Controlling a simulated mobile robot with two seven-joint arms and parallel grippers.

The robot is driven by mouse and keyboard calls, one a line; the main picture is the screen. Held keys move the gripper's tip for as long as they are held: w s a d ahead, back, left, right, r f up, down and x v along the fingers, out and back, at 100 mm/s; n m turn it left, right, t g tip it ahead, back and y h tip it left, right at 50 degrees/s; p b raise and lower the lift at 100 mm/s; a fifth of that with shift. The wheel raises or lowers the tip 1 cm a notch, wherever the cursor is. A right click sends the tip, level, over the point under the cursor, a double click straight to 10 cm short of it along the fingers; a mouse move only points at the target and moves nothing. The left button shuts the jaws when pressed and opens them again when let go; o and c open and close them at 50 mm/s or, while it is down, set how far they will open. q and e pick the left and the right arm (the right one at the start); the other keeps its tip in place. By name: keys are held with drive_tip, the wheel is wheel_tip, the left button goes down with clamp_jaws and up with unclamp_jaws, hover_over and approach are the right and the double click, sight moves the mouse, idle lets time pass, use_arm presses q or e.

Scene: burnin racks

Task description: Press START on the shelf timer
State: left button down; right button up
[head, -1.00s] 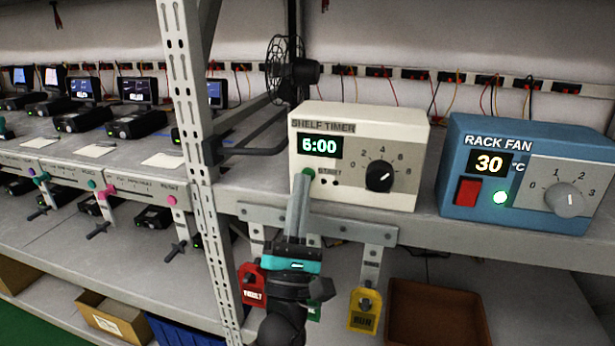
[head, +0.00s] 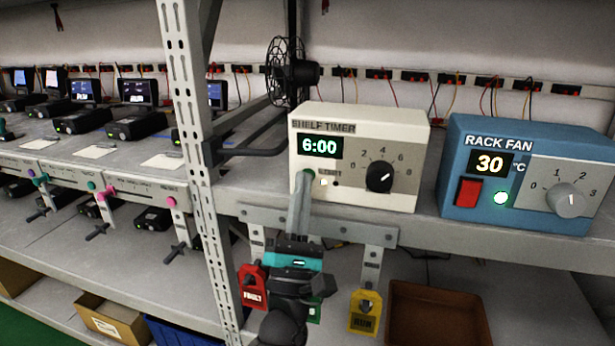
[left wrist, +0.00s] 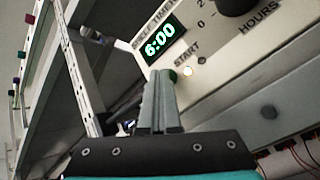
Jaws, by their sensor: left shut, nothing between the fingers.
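The shelf timer (head: 408,190) is a cream box on the shelf, its display (head: 320,146) reading 6:00 and its black dial (head: 379,177) on the right. My right gripper is not in view.
A blue rack fan box (head: 455,180) stands right of the timer. A perforated upright post (head: 200,170) is close on the left. Red (head: 252,290) and yellow (head: 364,312) tags hang below the shelf edge. A brown bin (head: 440,300) sits on the lower shelf.

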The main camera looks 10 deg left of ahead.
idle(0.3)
use_arm(q)
drive_tip(key=shift+s+p, duration=0.3)
drive_tip(key=shift+s, duration=0.55)
drive_tip(key=s+p, duration=0.1)
drive_tip(key=s, duration=0.4)
drive_tip(key=shift+a, duration=0.1)
idle(0.5)
